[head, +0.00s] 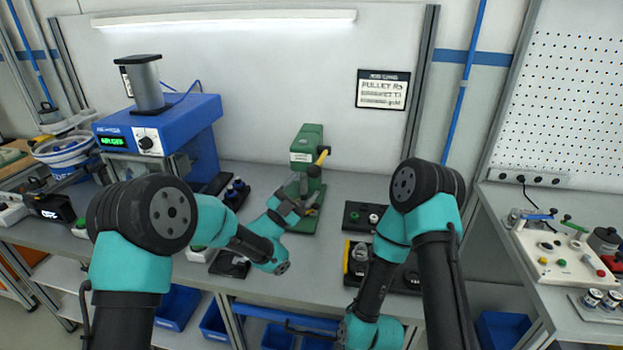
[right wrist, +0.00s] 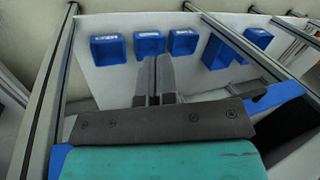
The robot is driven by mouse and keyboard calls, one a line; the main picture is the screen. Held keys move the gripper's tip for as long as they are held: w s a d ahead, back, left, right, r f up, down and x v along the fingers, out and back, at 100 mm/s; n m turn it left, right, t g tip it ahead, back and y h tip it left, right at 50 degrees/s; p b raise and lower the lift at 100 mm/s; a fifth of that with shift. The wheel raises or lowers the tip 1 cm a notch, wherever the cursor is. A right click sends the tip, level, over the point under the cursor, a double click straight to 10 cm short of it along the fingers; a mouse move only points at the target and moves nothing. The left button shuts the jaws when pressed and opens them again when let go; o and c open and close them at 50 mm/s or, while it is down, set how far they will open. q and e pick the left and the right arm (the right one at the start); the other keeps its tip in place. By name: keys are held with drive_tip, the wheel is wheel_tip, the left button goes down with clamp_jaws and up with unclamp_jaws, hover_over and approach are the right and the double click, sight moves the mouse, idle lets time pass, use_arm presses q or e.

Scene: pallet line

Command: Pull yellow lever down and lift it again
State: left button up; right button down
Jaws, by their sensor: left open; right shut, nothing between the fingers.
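A green press (head: 306,150) stands on the bench near the back panel. Its yellow lever (head: 322,157) sticks out at the upper right side of the press, angled upward. My left gripper (head: 308,206) is open in front of the press's lower part, below the lever and apart from it. The arm partly hides the press base, and I cannot tell whether the fingers touch it. My right gripper (right wrist: 155,62) is shut and empty in the right wrist view, low by the front of the bench, away from the press.
A blue machine (head: 160,135) stands left of the press. A black tray (head: 362,216) with small parts lies right of the press. Blue bins (right wrist: 150,44) are under the bench. A control panel (head: 560,255) with buttons is on the right-hand bench.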

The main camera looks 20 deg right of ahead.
use_arm(q)
drive_tip(key=v, duration=1.2)
drive_tip(key=shift+a, duration=0.2)
drive_tip(key=shift+s+f, duration=0.1)
drive_tip(key=shift+f, duration=0.05)
use_arm(e)
drive_tip(key=c, duration=1.8)
unclamp_jaws()
